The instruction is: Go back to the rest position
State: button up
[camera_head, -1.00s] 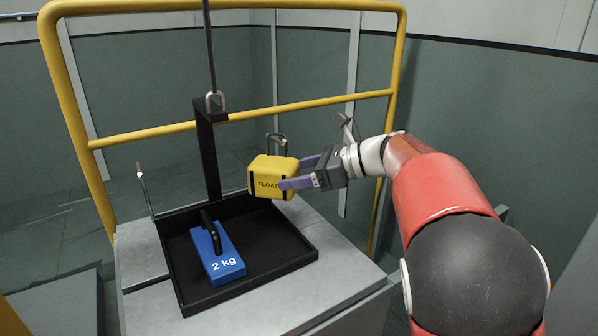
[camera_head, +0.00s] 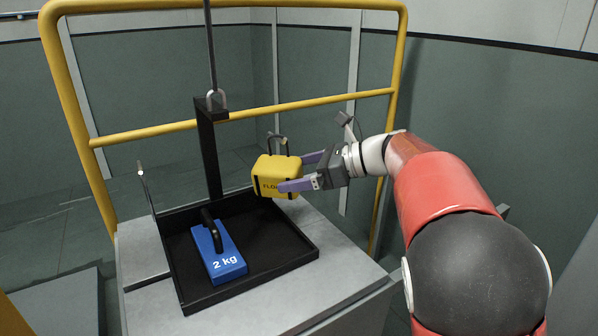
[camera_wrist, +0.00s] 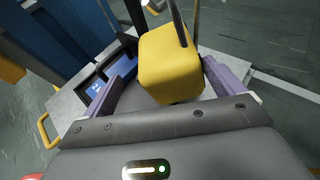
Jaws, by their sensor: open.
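My gripper (camera_head: 294,174) is at the right of the tray, with its purple fingers apart. A yellow block marked FLOAT (camera_head: 264,172) lies between the open fingers, with a dark handle on top. The near finger covers part of its lettering. In the wrist view the yellow block (camera_wrist: 170,70) fills much of the space between the fingers, with a gap showing beside the left finger. What holds the block up is hard to tell.
A blue 2 kg weight (camera_head: 219,254) with a black handle lies in the black tray (camera_head: 285,262), on a grey console (camera_head: 345,285). A dark post (camera_head: 209,155) with a shackle and cable rises at the tray's back. A yellow rail (camera_head: 330,103) stands behind.

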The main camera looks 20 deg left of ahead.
jog(key=s+d+r+n+t+h+p, duration=0.1)
jog(key=s+d, duration=0.2)
jog(key=d, duration=0.5)
jog(key=s+d+r+n+t+h, duration=0.1)
jog(key=s+d+n, duration=0.1)
jog(key=d, duration=0.5)
jog(key=s+d+f+n+t+h, duration=0.1)
jog(key=s+d+f+n+h, duration=0.2)
jog(key=s+d, duration=0.3)
jog(key=s+d+f+n+t+h, duration=0.2)
jog(key=s+d+f+n+h, duration=0.2)
jog(key=s+d+n+h, duration=0.1)
jog(key=s+d+f+n+t+h+p, duration=0.1)
jog(key=s+d+f+n+h, duration=0.3)
jog(key=s+d, duration=0.5)
jog(key=shift+s+f+n+t, duration=0.3)
jog(key=shift+s+n, duration=0.1)
jog(key=shift+n, duration=0.7)
jog(key=shift+r, duration=0.1)
